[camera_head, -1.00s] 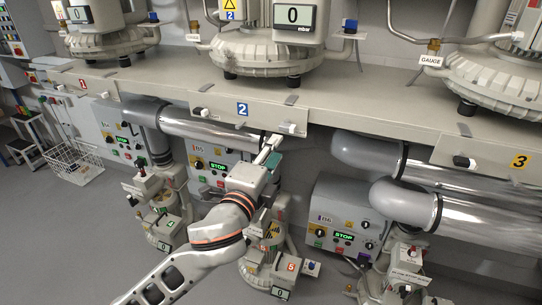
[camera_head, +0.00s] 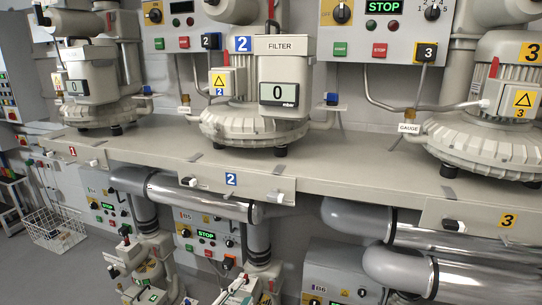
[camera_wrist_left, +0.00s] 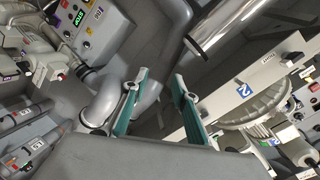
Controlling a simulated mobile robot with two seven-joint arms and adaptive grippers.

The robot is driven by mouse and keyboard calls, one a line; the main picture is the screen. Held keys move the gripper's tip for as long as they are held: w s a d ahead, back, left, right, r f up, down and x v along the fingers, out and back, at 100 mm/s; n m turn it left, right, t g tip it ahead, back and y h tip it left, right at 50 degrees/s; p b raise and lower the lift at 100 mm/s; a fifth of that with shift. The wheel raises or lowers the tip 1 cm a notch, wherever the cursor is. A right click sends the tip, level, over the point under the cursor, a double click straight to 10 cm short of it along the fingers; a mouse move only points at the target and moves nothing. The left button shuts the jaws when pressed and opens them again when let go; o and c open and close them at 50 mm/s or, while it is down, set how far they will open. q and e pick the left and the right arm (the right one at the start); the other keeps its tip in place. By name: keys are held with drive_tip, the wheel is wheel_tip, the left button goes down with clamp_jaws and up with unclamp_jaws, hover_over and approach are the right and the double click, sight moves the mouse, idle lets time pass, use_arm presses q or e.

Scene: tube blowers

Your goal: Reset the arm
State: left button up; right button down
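My left gripper (camera_head: 240,290) shows only in part at the bottom edge of the head view, in front of the blower tubes under the bench. In the left wrist view its two teal-padded fingers (camera_wrist_left: 158,92) stand apart with nothing between them, so it is open and empty. The rest of the left arm is below the head view. My right gripper is in neither view.
A bench (camera_head: 320,172) carries several blowers, including blower 2 (camera_head: 255,128) with a display reading 0. Silver pipes (camera_head: 205,195) and control box B6 (camera_head: 335,275) lie below it. A wire basket (camera_head: 55,228) stands on the floor at left.

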use_arm(q)
drive_tip(key=s+a+f+n+g+y, duration=0.1)
drive_tip(key=s+a+f+n, duration=0.4)
drive_tip(key=s+f, duration=0.5)
drive_tip(key=s+a+f+n+g+y, duration=0.1)
drive_tip(key=s+a+f+n, duration=0.5)
drive_tip(key=f, duration=1)
drive_tip(key=s+a+g, duration=0.1)
drive_tip(key=s+a, duration=0.2)
drive_tip(key=s, duration=0.2)
drive_tip(key=shift+a+g+y, duration=0.3)
drive_tip(key=shift+g, duration=0.1)
